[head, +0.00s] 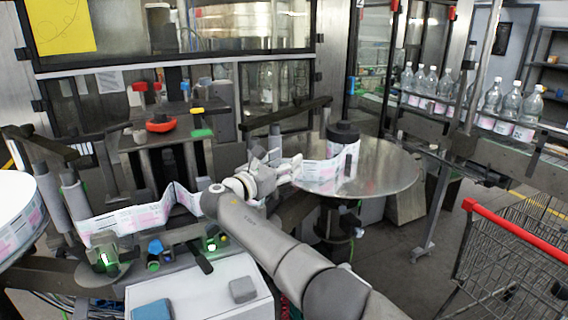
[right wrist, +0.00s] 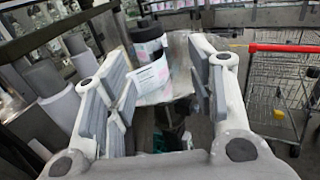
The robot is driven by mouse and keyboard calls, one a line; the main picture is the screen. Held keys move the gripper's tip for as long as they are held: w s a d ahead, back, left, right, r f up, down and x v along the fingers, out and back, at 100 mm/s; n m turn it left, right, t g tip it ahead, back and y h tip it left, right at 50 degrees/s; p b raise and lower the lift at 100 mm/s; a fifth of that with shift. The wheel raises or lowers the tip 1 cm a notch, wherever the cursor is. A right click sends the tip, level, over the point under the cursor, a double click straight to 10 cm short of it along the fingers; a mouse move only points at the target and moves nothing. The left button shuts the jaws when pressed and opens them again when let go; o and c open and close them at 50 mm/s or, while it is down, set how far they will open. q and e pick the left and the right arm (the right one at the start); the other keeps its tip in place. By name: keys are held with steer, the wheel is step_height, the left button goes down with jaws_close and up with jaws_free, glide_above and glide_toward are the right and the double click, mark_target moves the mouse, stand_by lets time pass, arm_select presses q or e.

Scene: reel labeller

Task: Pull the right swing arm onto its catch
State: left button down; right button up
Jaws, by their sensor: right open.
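A dark bar (head: 285,116) that looks like the right swing arm slants up to the right, behind my right gripper in the head view. A similar dark bar (right wrist: 45,30) crosses the upper left of the right wrist view; I cannot tell its catch. My right gripper (head: 288,170) is open, in front of and below that bar, beside the label web (head: 322,170). In the right wrist view its spread fingers (right wrist: 160,88) frame the web and the black-topped hub (right wrist: 148,40). No grip on anything shows. My left gripper is out of view.
A round metal plate (head: 390,168) carries the black hub (head: 343,132) right of the gripper. A label reel (head: 15,215) and rollers (head: 75,195) stand left. Bottles (head: 490,100) line a conveyor; a red-handled cart (head: 515,225) stands at right.

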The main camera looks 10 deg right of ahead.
steer(key=v, duration=0.7)
steer(key=shift+a, duration=0.15)
steer(key=shift+s, duration=0.1)
